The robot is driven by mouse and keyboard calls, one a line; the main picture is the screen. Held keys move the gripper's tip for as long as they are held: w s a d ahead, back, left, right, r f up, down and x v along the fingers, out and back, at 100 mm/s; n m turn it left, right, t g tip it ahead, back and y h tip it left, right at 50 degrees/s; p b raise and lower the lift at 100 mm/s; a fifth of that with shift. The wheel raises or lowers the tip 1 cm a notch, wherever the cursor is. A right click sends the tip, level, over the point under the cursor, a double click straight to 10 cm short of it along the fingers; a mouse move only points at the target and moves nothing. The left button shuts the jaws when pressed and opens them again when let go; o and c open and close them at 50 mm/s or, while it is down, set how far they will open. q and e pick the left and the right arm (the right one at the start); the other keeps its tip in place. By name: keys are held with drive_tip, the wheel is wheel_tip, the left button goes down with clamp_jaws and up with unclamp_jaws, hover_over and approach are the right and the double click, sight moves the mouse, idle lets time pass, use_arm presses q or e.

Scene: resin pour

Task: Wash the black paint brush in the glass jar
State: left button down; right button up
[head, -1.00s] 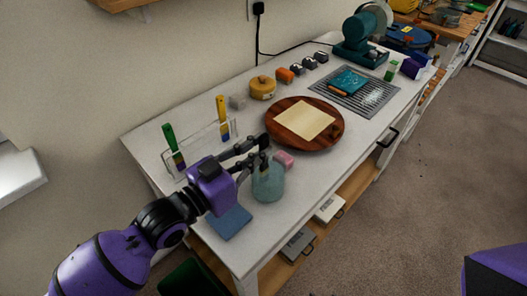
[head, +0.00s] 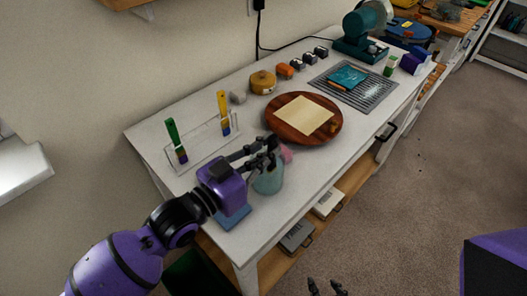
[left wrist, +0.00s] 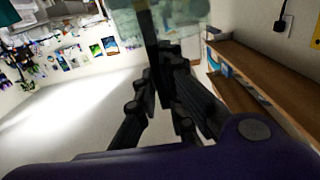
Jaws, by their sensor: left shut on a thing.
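My left gripper (head: 266,148) is over the mouth of the glass jar (head: 268,183), a pale teal jar near the table's front edge. It is shut on the black paint brush (left wrist: 152,35), seen as a dark upright bar between the fingers in the left wrist view. The fingers hide most of the brush in the head view; I cannot tell how deep its lower end sits. The jar also shows in the left wrist view (left wrist: 187,14), right by the brush. My right gripper (head: 326,288) shows only its two fingertips, apart, at the bottom edge.
A clear rack (head: 207,143) holds a green-handled brush (head: 175,138) and a yellow-handled brush (head: 223,110). A pink block (head: 287,153) is behind the jar. A blue pad (head: 235,217) lies left of it. A round wooden board (head: 282,128) carries a cream sheet.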

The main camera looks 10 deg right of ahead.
use_arm(q)
wheel_tip(320, 180, up, 9)
drive_tip(key=w+p, duration=0.1)
drive_tip(key=p, duration=0.3)
drive_tip(key=shift+a+f, duration=0.2)
drive_tip(key=shift+a, duration=0.2)
use_arm(e)
drive_tip(key=w+r+t, duration=0.2)
drive_tip(key=w+r, duration=0.4)
drive_tip(key=r, duration=0.2)
drive_tip(key=shift+w+r, duration=0.35)
drive_tip(key=shift+r, duration=0.05)
idle(0.6)
idle(0.7)
